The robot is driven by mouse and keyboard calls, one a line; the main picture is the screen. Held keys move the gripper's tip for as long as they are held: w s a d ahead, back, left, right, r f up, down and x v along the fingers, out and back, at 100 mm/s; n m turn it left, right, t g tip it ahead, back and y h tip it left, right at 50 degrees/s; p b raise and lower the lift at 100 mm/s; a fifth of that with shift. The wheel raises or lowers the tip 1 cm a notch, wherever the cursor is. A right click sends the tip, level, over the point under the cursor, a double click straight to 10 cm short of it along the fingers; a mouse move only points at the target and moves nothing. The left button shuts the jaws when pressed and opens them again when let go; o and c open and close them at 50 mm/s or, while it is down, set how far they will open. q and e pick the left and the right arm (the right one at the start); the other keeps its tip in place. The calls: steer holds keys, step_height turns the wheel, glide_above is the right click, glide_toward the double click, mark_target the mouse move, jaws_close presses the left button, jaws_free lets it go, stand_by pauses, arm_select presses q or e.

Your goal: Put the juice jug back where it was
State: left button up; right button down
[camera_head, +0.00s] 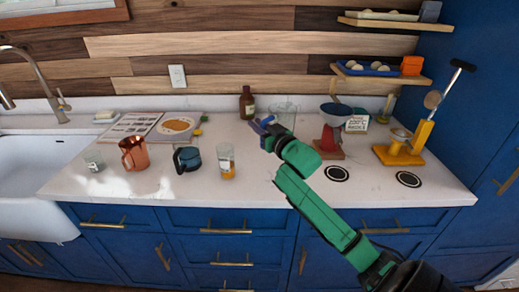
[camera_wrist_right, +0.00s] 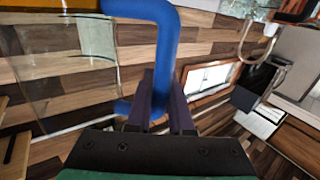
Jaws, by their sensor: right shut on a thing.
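The juice jug (camera_head: 287,112) is clear with a blue handle, at the back of the counter, partly hidden behind my right gripper. My right gripper (camera_head: 264,128) is shut on the jug's blue handle. In the right wrist view the clear jug wall (camera_wrist_right: 75,65) fills the left side, and the blue handle (camera_wrist_right: 168,45) runs down to my dark fingers (camera_wrist_right: 160,105). I cannot tell whether the jug's base touches the counter. A glass (camera_head: 226,162) with some orange juice stands at the counter's front middle. My left gripper is not in view.
A brown bottle (camera_head: 247,103) stands left of the jug, a red appliance (camera_head: 330,135) right of it. A dark blue pot (camera_head: 187,158), copper pitcher (camera_head: 134,153), small glass (camera_head: 94,162) and open book (camera_head: 155,127) are left. A yellow press (camera_head: 405,148) stands at right.

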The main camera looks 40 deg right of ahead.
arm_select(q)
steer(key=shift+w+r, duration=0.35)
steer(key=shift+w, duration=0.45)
arm_select(e)
step_height(320, 180, down, 9)
steer(key=shift+w, duration=0.25)
steer(key=c, duration=0.8)
jaws_free()
steer(key=shift+f, duration=0.1)
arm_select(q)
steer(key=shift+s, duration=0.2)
arm_select(e)
steer(key=shift+s+a, duration=0.1)
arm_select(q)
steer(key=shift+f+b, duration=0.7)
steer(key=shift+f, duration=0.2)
arm_select(e)
steer(key=s, duration=1.2)
steer(key=shift+a, duration=0.35)
